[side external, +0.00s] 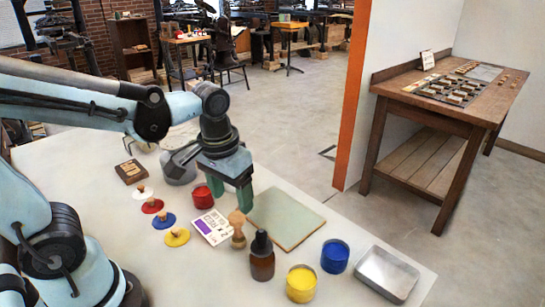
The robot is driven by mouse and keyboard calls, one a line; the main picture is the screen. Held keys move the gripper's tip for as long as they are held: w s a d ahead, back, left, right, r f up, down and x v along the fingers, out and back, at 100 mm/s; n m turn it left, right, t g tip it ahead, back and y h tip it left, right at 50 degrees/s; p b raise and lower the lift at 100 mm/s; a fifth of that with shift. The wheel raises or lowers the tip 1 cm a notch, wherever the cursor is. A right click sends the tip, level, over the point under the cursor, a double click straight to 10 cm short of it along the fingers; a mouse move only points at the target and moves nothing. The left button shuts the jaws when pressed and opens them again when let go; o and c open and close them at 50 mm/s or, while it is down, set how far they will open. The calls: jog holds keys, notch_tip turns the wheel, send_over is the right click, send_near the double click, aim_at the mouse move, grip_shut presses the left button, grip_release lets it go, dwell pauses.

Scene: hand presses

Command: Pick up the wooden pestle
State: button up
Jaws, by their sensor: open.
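The wooden pestle (238,228) stands upright on the pale table, a light-brown turned piece with a rounded top. My gripper (232,195) has green fingers pointing down. It is open, and it appears just above and behind the pestle, near its top. I cannot tell from this view whether the fingers are around the pestle or beside it. No hold on the pestle shows.
A dark dropper bottle (262,262) stands close to the right of the pestle. A green-grey plate (286,220) lies behind it, a printed card (212,227) to its left. Red (203,197), yellow (301,284) and blue (335,257) jars and a metal tray (387,273) stand around.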

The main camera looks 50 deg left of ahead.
aim_at(237, 216)
jog(key=shift+w+f, duration=0.2)
jog(key=shift+f, duration=1.4)
jog(key=shift+w+d+f, duration=0.1)
jog(key=shift+d+f, duration=0.05)
jog(key=shift+f, duration=0.75)
jog(key=shift+d+f, duration=0.1)
jog(key=shift+f, duration=1.6)
jog(key=c, duration=1.1)
